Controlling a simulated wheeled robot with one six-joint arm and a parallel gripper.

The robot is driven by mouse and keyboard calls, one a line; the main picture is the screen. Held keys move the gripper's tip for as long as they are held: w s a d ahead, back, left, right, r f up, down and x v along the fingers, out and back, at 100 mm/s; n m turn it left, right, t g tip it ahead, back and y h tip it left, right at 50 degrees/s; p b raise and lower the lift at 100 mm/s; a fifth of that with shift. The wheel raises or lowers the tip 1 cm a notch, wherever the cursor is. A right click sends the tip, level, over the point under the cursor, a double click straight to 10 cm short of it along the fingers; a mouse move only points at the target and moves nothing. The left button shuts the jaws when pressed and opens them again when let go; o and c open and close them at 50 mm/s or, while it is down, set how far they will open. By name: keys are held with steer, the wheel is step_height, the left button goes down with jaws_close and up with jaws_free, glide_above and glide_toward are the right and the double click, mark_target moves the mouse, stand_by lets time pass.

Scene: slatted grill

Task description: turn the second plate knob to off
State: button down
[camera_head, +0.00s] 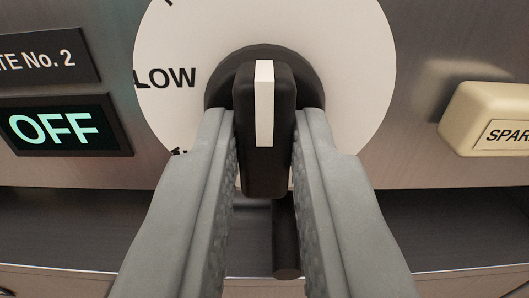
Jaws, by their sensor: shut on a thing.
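The second plate knob (265,165) is black with a white stripe along its grip. It stands in front of a round white dial (355,60), and its bar and stripe are upright in the picture. The word LOW shows on the dial to the left of the knob. A label at the upper left ends in "TE No. 2" (40,57). The lit display (66,126) below it reads OFF in green. My gripper (267,140) has its two grey fingers on either side of the knob and is shut on it. The fingers hide the lower dial.
A cream button (490,118) with lettering starting "SPAR" juts out at the right. A dark cylindrical bar (286,240) shows below the knob between my fingers. A dark ledge (80,225) runs under the metal panel.

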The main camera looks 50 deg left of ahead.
steer(key=shift+f, duration=0.1)
stand_by(0.3)
steer(key=c, duration=1.4)
jaws_free()
steer(key=shift+o, duration=0.2)
steer(key=shift+d, duration=0.1)
steer(key=v, duration=1.7)
steer(key=shift+s+d, duration=0.1)
steer(key=shift+s, duration=0.05)
